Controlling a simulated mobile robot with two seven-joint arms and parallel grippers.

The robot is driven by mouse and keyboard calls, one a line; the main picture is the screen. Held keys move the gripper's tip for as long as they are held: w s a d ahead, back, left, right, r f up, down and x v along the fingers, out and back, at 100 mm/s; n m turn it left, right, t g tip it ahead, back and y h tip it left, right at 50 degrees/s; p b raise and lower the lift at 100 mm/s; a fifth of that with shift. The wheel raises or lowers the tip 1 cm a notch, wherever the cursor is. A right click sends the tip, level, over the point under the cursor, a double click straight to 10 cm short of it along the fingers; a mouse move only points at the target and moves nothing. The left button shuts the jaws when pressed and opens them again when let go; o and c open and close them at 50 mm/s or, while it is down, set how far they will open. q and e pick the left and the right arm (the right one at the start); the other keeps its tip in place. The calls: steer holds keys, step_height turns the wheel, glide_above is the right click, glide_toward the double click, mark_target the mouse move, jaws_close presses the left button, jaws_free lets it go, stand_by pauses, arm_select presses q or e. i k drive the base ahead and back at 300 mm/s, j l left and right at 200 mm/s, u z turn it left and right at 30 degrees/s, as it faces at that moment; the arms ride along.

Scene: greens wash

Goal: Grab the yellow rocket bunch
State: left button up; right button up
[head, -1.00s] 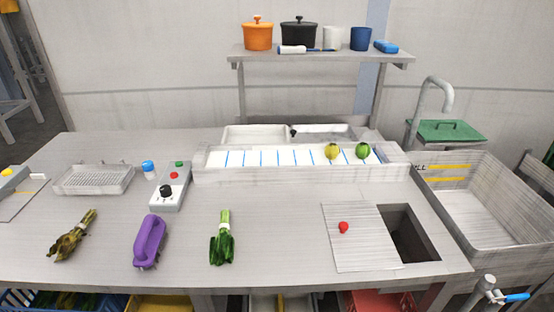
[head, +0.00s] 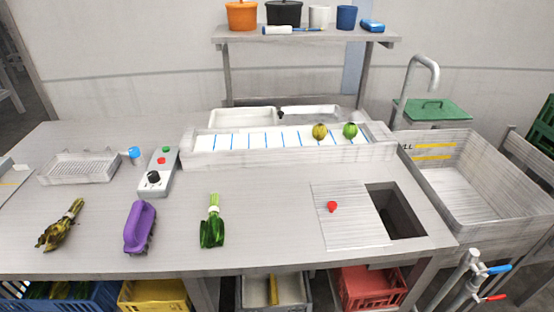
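The yellowed, brownish-green leafy bunch (head: 60,226) lies on the steel table at the front left, its stalks pointing up and to the right. It looks like the yellow rocket bunch. A fresh green bunch (head: 212,226) with a white band lies farther right, with a purple handled object (head: 140,227) between the two. Neither of my grippers is in view, and nothing touches the yellowed bunch.
A control box (head: 158,172) with buttons and a wire tray (head: 80,167) stand behind the bunches. A white trough (head: 285,153) holds two round vegetables. A red object (head: 332,207) lies on a ribbed board (head: 345,230) beside an opening. Crates stand below; a sink (head: 462,190) is at right.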

mark_target(54, 235)
steer(key=u, duration=1.45)
steer(key=z, duration=0.45)
steer(key=i+j+z, duration=0.15)
steer(key=j+z, duration=0.5)
steer(key=j, duration=0.2)
steer(key=j+z, duration=0.4)
steer(key=j, duration=1.45)
steer(key=i, duration=0.1)
